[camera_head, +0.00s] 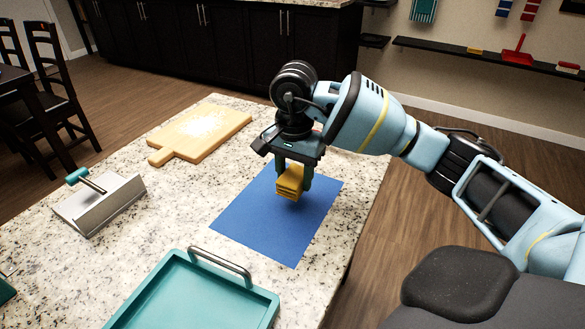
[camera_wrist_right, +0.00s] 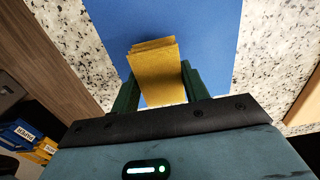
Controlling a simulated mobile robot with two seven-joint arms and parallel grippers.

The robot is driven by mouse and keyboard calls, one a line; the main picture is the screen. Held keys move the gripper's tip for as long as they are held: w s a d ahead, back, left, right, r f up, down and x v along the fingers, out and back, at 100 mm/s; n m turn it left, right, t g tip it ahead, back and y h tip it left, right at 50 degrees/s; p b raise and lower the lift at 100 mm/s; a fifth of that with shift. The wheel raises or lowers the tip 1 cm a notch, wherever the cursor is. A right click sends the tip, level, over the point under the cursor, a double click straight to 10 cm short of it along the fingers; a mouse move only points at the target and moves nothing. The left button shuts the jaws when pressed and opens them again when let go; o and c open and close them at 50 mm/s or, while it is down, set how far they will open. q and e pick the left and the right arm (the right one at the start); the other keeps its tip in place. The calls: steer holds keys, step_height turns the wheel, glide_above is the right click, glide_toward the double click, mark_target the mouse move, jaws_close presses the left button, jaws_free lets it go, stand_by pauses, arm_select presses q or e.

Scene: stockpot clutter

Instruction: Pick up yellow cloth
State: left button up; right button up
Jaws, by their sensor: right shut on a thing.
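The yellow cloth (camera_head: 290,182) is a small folded stack above the blue mat (camera_head: 250,222) in the head view. My right gripper (camera_head: 293,184) points down over the mat and is shut on the cloth, with a finger on each side of it. In the right wrist view the cloth (camera_wrist_right: 158,75) sits between the two green fingers, with the blue mat (camera_wrist_right: 190,30) behind it. I cannot tell whether the cloth's lower edge touches the mat. My left gripper is not in view.
A wooden board (camera_head: 200,134) with white powder lies behind the mat. A metal scraper-like tool with a teal handle (camera_head: 98,203) is at the left. A teal tray (camera_head: 190,297) with a metal handle is in front. The speckled counter (camera_head: 165,225) is clear between them.

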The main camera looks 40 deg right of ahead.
steer(key=s+a, duration=0.2)
steer(key=s, duration=0.1)
steer(key=s+a, duration=0.2)
steer(key=s, duration=0.2)
steer(key=s+a+r, duration=0.1)
steer(key=s+a, duration=0.1)
steer(key=s, duration=0.1)
steer(key=shift+s+a+r, duration=0.1)
steer(key=shift+s+a, duration=0.15)
steer(key=shift+a, duration=0.15)
steer(key=o, duration=0.4)
steer(key=shift+c, duration=1.4)
steer(key=shift+a, duration=0.1)
